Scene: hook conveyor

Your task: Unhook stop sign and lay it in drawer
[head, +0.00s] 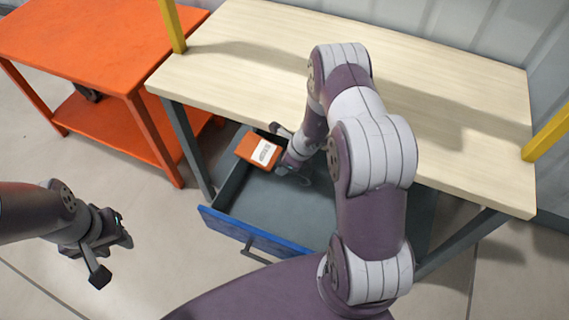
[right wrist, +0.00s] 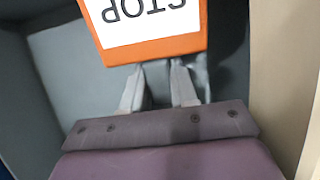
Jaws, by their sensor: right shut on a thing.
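The stop sign (head: 258,151) is an orange block with a white label, seen in the head view over the back left of the open drawer (head: 232,228). In the right wrist view the sign (right wrist: 155,48) fills the top, its STOP lettering upside down. My right gripper (head: 281,150) is shut on the sign's near edge. I cannot tell whether the sign touches the drawer floor. The drawer has a blue front, a dark handle and an empty-looking grey inside, partly hidden by my right arm. My left gripper (head: 112,258) is open and empty, left of the drawer over the floor.
A pale wooden workbench top (head: 440,110) hangs over the back of the drawer. An orange table (head: 90,40) stands at the left. Yellow posts (head: 172,25) rise at the bench's left and right. The floor at front left is clear.

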